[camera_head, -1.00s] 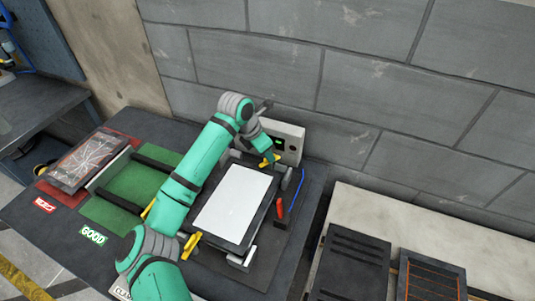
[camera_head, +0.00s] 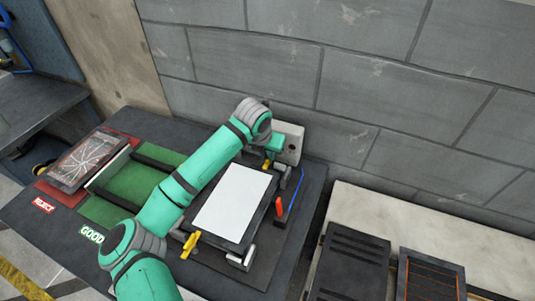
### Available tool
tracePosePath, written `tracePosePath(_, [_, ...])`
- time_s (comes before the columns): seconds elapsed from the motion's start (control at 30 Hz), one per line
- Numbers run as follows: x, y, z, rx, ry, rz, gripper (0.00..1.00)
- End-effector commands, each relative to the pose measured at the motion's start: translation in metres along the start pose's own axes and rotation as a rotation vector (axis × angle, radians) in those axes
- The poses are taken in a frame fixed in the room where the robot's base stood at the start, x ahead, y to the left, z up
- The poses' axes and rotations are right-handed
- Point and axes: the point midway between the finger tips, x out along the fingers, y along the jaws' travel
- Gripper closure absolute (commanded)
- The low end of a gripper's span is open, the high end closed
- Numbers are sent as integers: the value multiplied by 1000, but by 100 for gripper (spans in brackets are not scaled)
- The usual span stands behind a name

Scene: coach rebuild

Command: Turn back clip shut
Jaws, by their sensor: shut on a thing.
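A dark-framed panel with a white face (camera_head: 235,205) lies in a fixture on the bench. The back clip (camera_head: 266,164) is a small yellow piece at the panel's far edge, mostly hidden by my gripper. My gripper (camera_head: 270,159) reaches down at it from above and is shut on it. Its fingertips are small and partly hidden, so the clip's exact angle cannot be told. Another yellow clip (camera_head: 190,244) stands at the panel's near left corner.
A grey box (camera_head: 291,143) stands behind the clip, close to my wrist. A red-handled tool (camera_head: 279,207) and a blue strip (camera_head: 297,190) lie right of the panel. A green GOOD area (camera_head: 125,190) and a cracked panel (camera_head: 88,160) are at left.

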Motion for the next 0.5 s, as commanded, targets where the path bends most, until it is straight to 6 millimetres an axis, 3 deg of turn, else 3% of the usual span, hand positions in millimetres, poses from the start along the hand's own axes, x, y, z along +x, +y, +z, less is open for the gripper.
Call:
tracePosePath(0.4, [-2, 1, 1, -7, -4, 3, 100])
tracePosePath(0.43, [-2, 1, 1, -7, -4, 3, 85])
tracePosePath(0.5, [-2, 1, 1, -6, -3, 3, 73])
